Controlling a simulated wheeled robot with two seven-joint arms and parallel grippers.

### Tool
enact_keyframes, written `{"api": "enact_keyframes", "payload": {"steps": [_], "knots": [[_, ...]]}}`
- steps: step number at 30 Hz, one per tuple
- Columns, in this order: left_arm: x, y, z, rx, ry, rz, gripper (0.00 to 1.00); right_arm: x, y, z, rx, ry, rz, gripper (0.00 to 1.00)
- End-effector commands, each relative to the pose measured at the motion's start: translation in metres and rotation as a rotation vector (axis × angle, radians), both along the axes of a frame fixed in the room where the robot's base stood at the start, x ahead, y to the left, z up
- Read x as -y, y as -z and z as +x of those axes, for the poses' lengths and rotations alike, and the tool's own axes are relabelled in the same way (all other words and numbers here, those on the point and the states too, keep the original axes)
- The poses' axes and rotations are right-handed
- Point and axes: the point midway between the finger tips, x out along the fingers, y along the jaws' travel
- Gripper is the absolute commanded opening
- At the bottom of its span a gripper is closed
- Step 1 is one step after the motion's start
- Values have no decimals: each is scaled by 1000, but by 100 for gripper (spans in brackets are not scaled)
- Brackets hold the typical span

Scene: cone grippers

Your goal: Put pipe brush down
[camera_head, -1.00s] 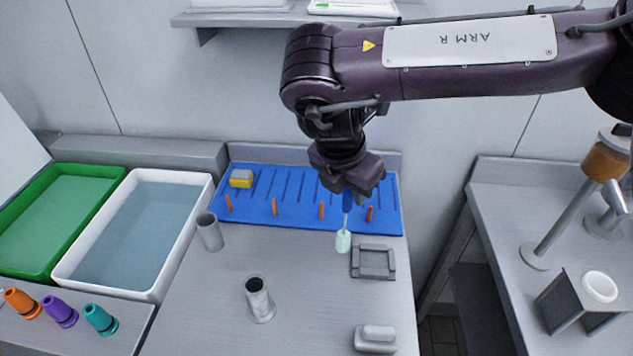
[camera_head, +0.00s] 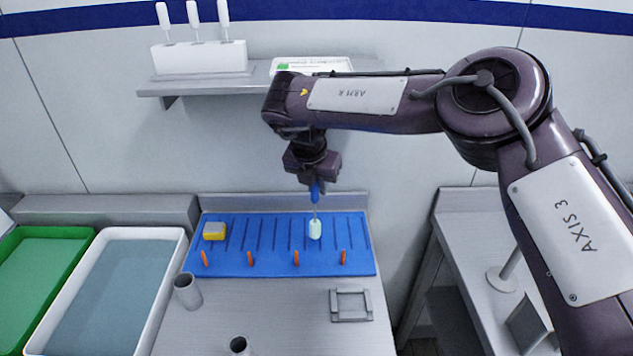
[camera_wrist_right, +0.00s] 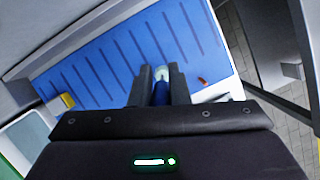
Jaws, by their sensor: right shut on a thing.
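The pipe brush (camera_head: 315,228) has a blue handle, a thin stem and a pale green-white head. It hangs upright, head down, over the blue ribbed mat (camera_head: 215,262); I cannot tell whether the head touches the mat. My right gripper (camera_head: 316,186) is shut on the brush's blue handle, above the mat. In the right wrist view, the blue handle (camera_wrist_right: 160,92) sits between the two dark fingers, with the pale head (camera_wrist_right: 162,73) beyond them and the blue mat (camera_wrist_right: 110,60) below. My left gripper is not in view.
A yellow and grey sponge (camera_head: 214,231) lies at the mat's left. Several orange pegs (camera_head: 297,258) stand along its front. A grey metal cup (camera_head: 187,290), a square grey frame (camera_head: 351,305) and a white water tub (camera_head: 125,290) are nearby. The mat's right side is clear.

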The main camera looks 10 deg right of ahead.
Motion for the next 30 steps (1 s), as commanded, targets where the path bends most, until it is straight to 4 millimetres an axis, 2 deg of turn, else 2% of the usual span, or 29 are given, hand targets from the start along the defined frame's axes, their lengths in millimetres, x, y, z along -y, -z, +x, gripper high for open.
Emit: {"api": "enact_keyframes", "payload": {"steps": [3,11,15,18,30], "knots": [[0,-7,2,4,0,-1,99,3,0,11,-2,3,-1,0],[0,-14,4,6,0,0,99,4,-1,25,0,0,-1,0],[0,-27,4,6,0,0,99,5,21,24,-5,-1,-2,0],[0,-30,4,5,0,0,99,6,32,24,-2,1,-1,0],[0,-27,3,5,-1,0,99,5,40,25,-1,1,0,0]]}}
